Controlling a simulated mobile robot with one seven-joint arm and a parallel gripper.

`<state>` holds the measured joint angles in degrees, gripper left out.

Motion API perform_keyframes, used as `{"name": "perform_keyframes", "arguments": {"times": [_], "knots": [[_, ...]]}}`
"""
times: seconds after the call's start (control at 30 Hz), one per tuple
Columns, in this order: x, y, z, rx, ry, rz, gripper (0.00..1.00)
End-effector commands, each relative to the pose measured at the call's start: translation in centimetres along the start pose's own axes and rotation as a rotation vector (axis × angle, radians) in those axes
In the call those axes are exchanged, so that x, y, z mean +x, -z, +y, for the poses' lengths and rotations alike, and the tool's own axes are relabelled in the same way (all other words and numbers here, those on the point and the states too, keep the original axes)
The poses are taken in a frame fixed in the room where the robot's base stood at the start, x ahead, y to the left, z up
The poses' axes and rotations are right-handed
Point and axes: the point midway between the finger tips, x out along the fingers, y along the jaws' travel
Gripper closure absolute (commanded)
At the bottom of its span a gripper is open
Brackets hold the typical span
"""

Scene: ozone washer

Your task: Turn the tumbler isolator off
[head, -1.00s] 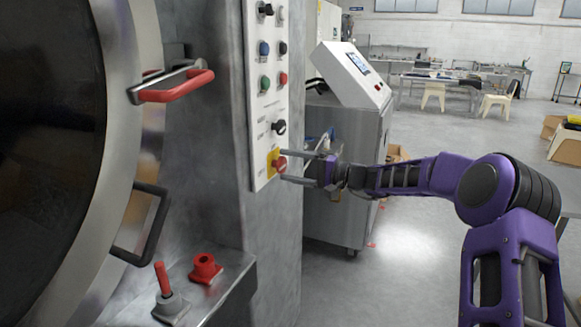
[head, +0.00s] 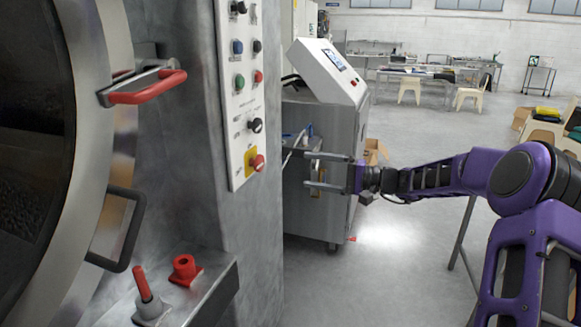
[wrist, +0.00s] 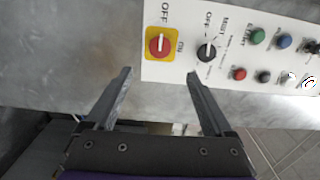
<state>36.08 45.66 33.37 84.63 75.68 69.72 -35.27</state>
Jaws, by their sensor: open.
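The tumbler isolator is a red rotary knob (head: 258,162) on a yellow plate, low on the white control panel. In the wrist view the knob (wrist: 159,44) faces me, with OFF and ON printed beside its plate. I cannot tell for certain which mark its handle points to. My gripper (head: 306,170) is open and empty, to the right of the knob and clear of it in the head view. In the wrist view the gripper (wrist: 158,74) has its fingertips apart below the yellow plate, with nothing between them.
A black selector (head: 256,125) sits above the isolator, with coloured push buttons (head: 239,82) higher up. The washer door with its red handle (head: 148,88) is at left. A metal console (head: 325,105) stands behind my gripper.

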Motion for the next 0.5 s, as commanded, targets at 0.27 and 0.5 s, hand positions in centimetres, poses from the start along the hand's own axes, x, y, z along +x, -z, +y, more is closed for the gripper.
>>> {"name": "perform_keyframes", "arguments": {"times": [0.27,0.5], "knots": [[-4.1,0.0,0.0,0.0,0.0,0.001,0.13],[-4.7,0.0,0.0,0.0,0.0,-0.001,0.13]]}}
